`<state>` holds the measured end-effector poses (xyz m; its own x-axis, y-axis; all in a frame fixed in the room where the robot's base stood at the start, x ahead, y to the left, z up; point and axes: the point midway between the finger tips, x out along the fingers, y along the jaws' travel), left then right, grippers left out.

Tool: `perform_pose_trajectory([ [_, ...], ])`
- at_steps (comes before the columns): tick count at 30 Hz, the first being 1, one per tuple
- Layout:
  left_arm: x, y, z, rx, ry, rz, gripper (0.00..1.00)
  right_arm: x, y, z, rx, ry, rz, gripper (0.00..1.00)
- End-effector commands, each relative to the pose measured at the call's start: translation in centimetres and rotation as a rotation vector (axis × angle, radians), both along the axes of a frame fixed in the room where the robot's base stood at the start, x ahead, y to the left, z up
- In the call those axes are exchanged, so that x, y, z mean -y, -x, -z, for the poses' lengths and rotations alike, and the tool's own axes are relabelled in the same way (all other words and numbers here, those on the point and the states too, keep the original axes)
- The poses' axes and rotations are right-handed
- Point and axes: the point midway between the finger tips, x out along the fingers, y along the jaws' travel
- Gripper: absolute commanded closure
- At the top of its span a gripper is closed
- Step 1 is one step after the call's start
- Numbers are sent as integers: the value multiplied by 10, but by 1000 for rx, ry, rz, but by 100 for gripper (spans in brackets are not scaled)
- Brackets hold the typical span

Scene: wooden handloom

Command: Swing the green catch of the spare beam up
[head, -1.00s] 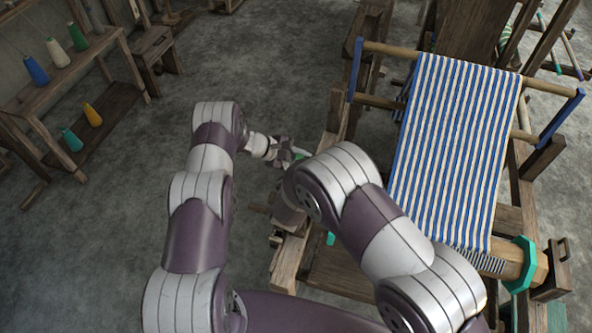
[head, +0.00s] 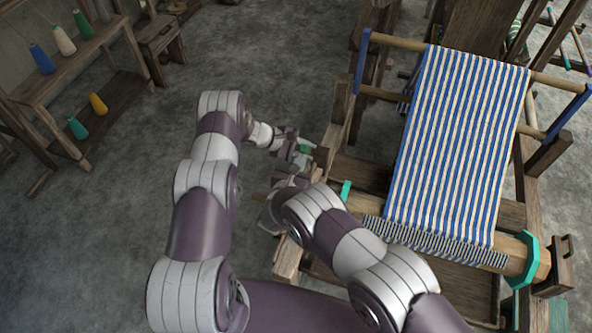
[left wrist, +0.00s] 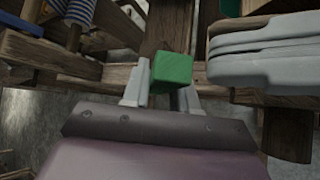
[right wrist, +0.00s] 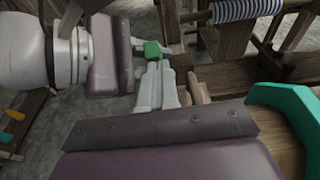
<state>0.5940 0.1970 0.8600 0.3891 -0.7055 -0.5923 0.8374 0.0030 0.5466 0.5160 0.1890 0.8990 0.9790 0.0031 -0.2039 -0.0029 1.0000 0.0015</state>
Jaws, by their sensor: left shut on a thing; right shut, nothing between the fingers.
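The green catch (head: 305,149) is a small green block at the left side of the loom. My left gripper (head: 302,153) is shut on it. In the left wrist view the green catch (left wrist: 171,72) sits between the two fingertips. My right gripper (right wrist: 155,68) is shut and empty, its fingertips just short of the green catch (right wrist: 152,49); I cannot tell whether they touch. Its grey fingers also show at the right of the left wrist view. The spare beam itself I cannot make out clearly.
The wooden loom carries blue-striped cloth (head: 455,150) at the right. Turquoise ring-shaped parts (head: 525,263) sit on its front beam. A wooden post (head: 338,112) stands close to my grippers. A shelf with thread spools (head: 65,41) is at the far left. The floor between is clear.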

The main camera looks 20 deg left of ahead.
Motion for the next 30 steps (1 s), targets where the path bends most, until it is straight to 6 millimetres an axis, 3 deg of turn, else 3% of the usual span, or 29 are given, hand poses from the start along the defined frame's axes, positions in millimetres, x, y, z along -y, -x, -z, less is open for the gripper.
perform_pose_trajectory([
  [23, 1, 4, 3, -8, 1, 5, 100, 1, -18, -12, -57, -2, 2, 100],
  [24, 1, 4, 3, -9, 1, 5, 63, 1, -18, -12, -56, -3, 3, 100],
  [25, 1, 4, 4, -10, 3, 5, 53, 1, -19, -12, -56, -3, 4, 100],
  [30, 1, 4, 3, -8, 1, 3, 51, 0, -18, -12, -57, -1, 2, 100],
])
